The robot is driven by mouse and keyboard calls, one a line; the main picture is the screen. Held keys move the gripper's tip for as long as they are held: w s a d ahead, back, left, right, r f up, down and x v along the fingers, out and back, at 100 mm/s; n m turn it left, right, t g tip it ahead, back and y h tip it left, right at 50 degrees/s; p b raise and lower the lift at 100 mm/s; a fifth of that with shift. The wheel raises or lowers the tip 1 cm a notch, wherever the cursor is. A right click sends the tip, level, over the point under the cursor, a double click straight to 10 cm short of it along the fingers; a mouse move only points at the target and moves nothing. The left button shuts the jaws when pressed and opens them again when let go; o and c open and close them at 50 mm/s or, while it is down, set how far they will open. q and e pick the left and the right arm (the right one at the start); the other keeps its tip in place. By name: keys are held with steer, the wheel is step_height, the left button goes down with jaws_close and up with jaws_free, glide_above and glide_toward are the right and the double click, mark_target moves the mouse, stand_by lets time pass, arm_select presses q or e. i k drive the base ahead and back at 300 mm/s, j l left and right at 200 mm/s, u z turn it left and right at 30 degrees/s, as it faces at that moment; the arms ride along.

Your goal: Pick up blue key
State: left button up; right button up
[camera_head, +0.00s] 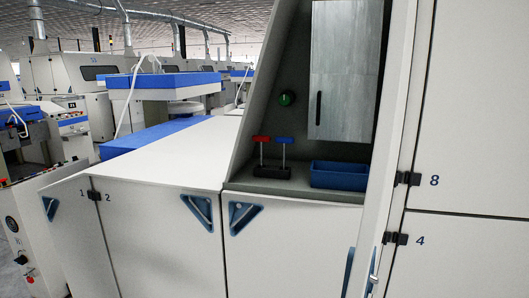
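A blue key (283,141) with a T-shaped handle stands upright on a thin shaft in a black holder (272,173). The holder sits on the grey shelf of an open recess in the white machine. A red key (261,139) of the same shape stands just to its left in the same holder. The two handles are side by side and very close. Neither of my grippers shows in the head view.
A blue open bin (339,175) stands right of the holder. A grey panel (345,70) with a dark handle hangs above it, and a green button (287,98) is on the recess wall. An open white door (399,150) edges the recess on the right. The white machine top (165,155) at left is clear.

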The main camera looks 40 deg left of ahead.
mark_target(285, 140)
steer(key=j+u, duration=0.35)
steer(key=j, duration=0.55)
steer(key=i+j+u, duration=0.25)
steer(key=j, duration=0.15)
steer(key=i+j+u, duration=0.25)
steer(key=j, duration=0.15)
steer(key=k, duration=0.1)
